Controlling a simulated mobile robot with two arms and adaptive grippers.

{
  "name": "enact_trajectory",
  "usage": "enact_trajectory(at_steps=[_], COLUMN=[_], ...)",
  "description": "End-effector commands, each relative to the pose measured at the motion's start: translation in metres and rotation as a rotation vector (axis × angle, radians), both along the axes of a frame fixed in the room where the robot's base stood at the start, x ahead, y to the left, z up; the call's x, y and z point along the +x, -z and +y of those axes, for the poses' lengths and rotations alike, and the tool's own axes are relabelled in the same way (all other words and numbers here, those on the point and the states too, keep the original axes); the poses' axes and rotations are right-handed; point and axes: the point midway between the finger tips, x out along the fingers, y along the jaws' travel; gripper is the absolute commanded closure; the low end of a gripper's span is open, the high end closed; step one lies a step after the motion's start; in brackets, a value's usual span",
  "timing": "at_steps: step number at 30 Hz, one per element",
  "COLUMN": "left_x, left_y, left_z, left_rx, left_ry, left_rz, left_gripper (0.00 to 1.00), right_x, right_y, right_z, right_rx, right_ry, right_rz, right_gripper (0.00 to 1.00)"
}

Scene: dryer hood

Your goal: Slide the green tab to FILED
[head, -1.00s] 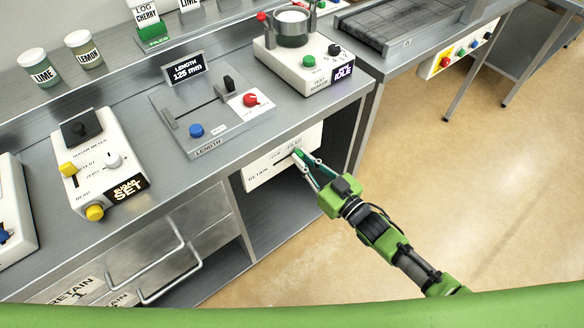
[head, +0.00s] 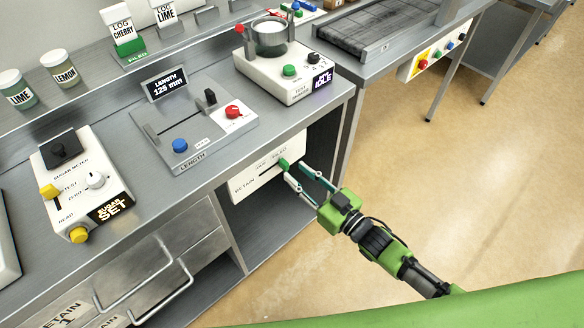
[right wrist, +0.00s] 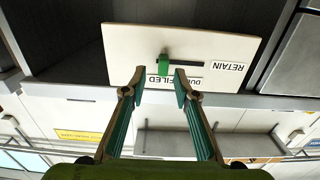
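The green tab (head: 284,163) sits at the right end of the dark slot on a white panel (head: 240,188) under the bench, by the FILED label; RETAIN is at the other end. The right wrist view shows the panel (right wrist: 120,45) turned over, with the tab (right wrist: 163,65) at the slot's left end, above the FILED lettering. A middle label is partly covered. My right gripper (head: 295,172) is open, its fingers spread just in front of the tab with nothing between them; it also shows in the right wrist view (right wrist: 160,88). My left gripper is out of view.
A length gauge (head: 215,140), a sugar meter (head: 110,180) and a test shaker (head: 265,75) stand on the bench above. Drawers with bar handles (head: 165,290) are to the left. The floor (head: 420,190) at right is clear.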

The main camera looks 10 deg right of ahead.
Motion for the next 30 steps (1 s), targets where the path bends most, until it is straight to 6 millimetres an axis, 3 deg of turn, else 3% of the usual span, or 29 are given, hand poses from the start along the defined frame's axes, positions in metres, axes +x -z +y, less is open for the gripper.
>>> enact_trajectory(at_steps=[6, 12, 30], left_x=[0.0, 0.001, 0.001], left_y=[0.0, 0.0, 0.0], left_z=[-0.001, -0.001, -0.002], left_rx=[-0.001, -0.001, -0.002], left_ry=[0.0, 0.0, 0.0], left_rz=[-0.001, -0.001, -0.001], left_gripper=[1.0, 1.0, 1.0], right_x=[-0.04, -0.061, -0.067], right_y=[0.002, 0.001, 0.0], right_z=[-0.029, -0.046, -0.05], right_rx=[-0.003, -0.001, -0.001], right_ry=[0.0, 0.002, 0.002], right_rz=[0.004, 0.003, 0.001], right_gripper=[0.72, 0.72, 0.72])
